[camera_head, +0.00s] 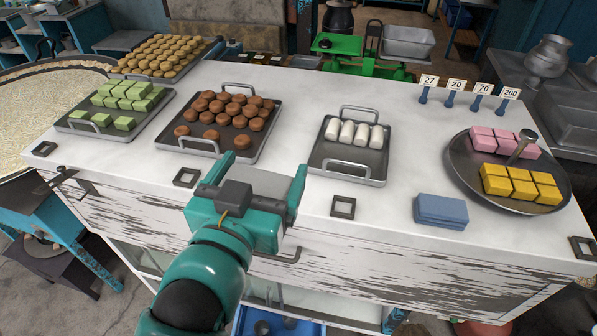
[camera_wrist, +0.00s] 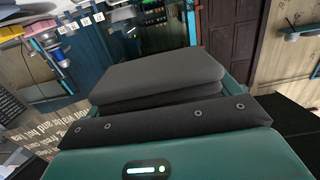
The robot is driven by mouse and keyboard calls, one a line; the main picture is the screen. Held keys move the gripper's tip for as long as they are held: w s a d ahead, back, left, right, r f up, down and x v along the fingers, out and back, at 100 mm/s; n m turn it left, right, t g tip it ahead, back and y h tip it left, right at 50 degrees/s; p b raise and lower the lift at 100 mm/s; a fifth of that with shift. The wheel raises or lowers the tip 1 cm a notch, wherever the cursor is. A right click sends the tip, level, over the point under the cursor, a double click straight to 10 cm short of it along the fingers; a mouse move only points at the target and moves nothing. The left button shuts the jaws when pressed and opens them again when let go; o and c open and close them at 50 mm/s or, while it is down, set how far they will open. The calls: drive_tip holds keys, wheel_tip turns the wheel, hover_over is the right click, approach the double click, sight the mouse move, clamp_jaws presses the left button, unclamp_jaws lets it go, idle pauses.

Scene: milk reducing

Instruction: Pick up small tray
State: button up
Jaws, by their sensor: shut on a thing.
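The white counter (camera_head: 300,118) holds a tray of green blocks (camera_head: 118,97), a tray of brown sweets (camera_head: 228,112), a tray of white rolls (camera_head: 352,134), a round plate (camera_head: 468,170) with pink and yellow blocks, and a blue block (camera_head: 440,210). Number tags stand at the back right.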

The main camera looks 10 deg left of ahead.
drive_tip(key=shift+w+f, duration=0.15)
drive_tip(key=shift+f, duration=0.3)
drive_tip(key=shift+a+f, duration=0.1)
drive_tip(key=shift+f, duration=0.05)
drive_tip(key=w+f+p, duration=0.1)
drive_tip(key=w, duration=0.1)
drive_tip(key=w+a+f+p, duration=0.1)
drive_tip(key=w, duration=0.2)
drive_tip(key=w+a+f+p, duration=0.1)
drive_tip(key=w, duration=0.2)
drive_tip(key=shift+w+a+f, duration=0.1)
drive_tip(key=shift+w+f, duration=0.15)
drive_tip(key=shift+f, duration=0.05)
drive_tip(key=w+f, duration=0.1)
drive_tip(key=w+f+p, duration=0.1)
drive_tip(key=f, duration=0.1)
drive_tip(key=w+a+f+p, duration=0.1)
drive_tip(key=f, duration=0.1)
drive_tip(key=shift+w+a, duration=0.1)
drive_tip(key=shift+w, duration=0.3)
drive_tip(key=shift+w+a+f, duration=0.1)
drive_tip(key=shift+w+f, duration=0.25)
drive_tip(key=shift+f, duration=0.05)
drive_tip(key=shift+f+p, duration=0.5)
drive_tip(key=shift+f, duration=1.2)
drive_tip(key=shift+f, duration=0.15)
drive_tip(key=o, duration=0.8)
